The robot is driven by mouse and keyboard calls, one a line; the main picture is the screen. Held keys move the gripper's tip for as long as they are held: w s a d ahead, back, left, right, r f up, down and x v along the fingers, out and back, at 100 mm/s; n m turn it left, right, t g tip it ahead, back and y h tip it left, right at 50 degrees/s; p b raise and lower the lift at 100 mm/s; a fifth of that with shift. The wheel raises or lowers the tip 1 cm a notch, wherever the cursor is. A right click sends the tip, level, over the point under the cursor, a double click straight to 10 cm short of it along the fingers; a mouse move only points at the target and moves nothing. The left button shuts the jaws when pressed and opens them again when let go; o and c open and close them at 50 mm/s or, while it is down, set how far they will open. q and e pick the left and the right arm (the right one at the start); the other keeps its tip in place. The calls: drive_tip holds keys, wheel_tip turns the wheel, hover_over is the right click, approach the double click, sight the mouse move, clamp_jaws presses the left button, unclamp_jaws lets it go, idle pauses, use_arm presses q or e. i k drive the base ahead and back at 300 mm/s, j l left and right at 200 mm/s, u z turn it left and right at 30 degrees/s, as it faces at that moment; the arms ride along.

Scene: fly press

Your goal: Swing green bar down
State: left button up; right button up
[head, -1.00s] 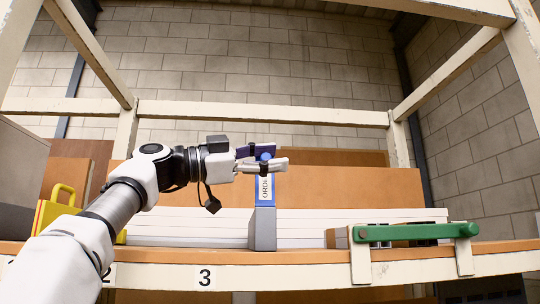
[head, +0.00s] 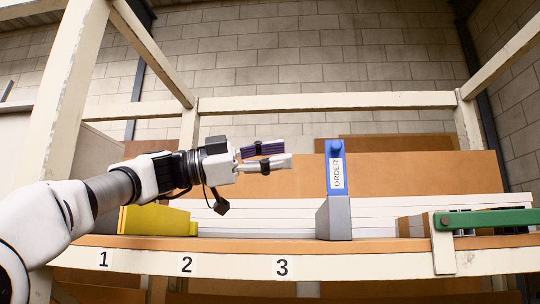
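The green bar (head: 495,219) lies about level along the shelf's front edge at the far right of the head view. Its left end meets a cream upright bracket (head: 443,244), and its right end is cut off by the picture edge. My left gripper (head: 288,153) reaches in from the left, well to the left of the bar and higher in the picture. Its purple and pale fingers have a gap between them, with nothing seen in it. My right gripper is not in view.
A blue ORDER sign (head: 337,174) on a grey block (head: 334,220) stands between my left gripper and the bar. A yellow object (head: 157,220) sits at left, partly behind my arm. The shelf front (head: 350,264) carries numbers 1 to 3. Cream posts frame the shelf.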

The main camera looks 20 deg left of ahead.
sight(529, 217)
drive_tip(key=k, duration=1)
